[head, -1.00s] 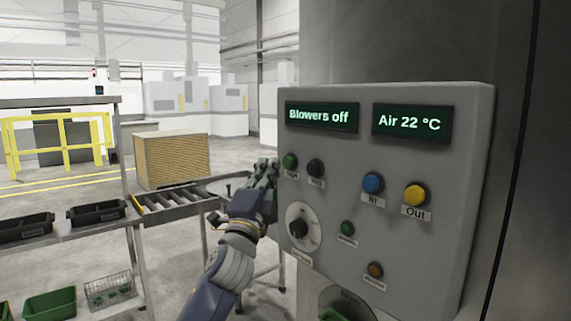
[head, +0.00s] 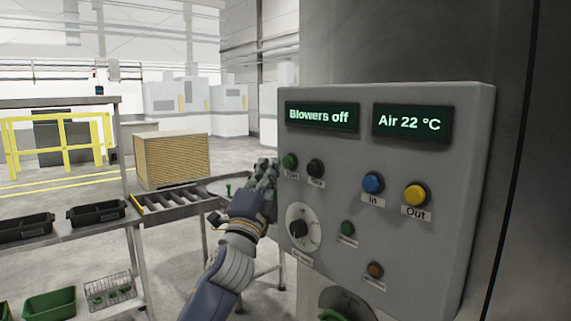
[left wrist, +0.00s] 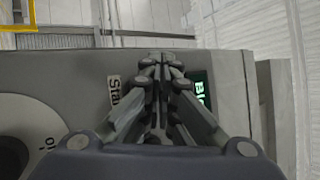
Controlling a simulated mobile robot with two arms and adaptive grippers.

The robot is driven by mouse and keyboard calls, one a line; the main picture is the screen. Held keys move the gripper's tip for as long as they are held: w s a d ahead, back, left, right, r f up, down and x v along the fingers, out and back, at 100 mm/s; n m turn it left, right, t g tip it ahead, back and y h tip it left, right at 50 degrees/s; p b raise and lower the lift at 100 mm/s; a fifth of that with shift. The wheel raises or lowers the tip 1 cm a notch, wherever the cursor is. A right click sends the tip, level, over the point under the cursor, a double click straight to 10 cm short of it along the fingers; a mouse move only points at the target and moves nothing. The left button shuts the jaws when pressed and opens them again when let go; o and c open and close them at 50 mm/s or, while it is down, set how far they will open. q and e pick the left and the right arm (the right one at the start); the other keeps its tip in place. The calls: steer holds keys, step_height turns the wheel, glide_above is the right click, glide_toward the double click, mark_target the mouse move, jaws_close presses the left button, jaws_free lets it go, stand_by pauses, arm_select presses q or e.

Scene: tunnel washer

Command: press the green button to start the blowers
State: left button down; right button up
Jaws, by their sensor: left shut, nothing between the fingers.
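The green button (head: 290,161), with a label starting "St", is at the upper left of the grey control panel (head: 400,275). A smaller green light or button (head: 348,228) sits lower, right of the dial. The panel's left display (head: 320,116) reads "Blowers off". My left gripper (head: 266,170) is shut and empty, just left of the green button near the panel's left edge; I cannot tell whether it touches. In the left wrist view my shut fingers (left wrist: 160,65) lie in front of the panel, beside the "Sta" label (left wrist: 114,92); the button is hidden there. My right gripper is not in view.
A black button (head: 315,167), blue button (head: 373,183), yellow button (head: 415,195), brown button (head: 376,270) and dial (head: 303,227) share the panel. The other display (head: 411,123) reads "Air 22 °C".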

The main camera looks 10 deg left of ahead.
arm_select(q)
steer(key=shift+w+d, duration=0.1)
steer(key=shift+w+d, duration=0.2)
steer(key=shift+w+d+b, duration=0.25)
steer(key=shift+w+b, duration=0.05)
steer(key=shift+w, duration=0.05)
stand_by(0.8)
steer(key=shift+s+a, duration=0.1)
stand_by(0.4)
steer(key=shift+s+a+p, duration=0.35)
steer(key=shift+s+a, duration=0.1)
steer(key=shift+s, duration=0.2)
steer(key=shift+y, duration=0.3)
steer(key=s+a+p, duration=0.1)
steer(key=s, duration=0.1)
steer(key=s+a, duration=0.2)
steer(key=shift+p, duration=0.4)
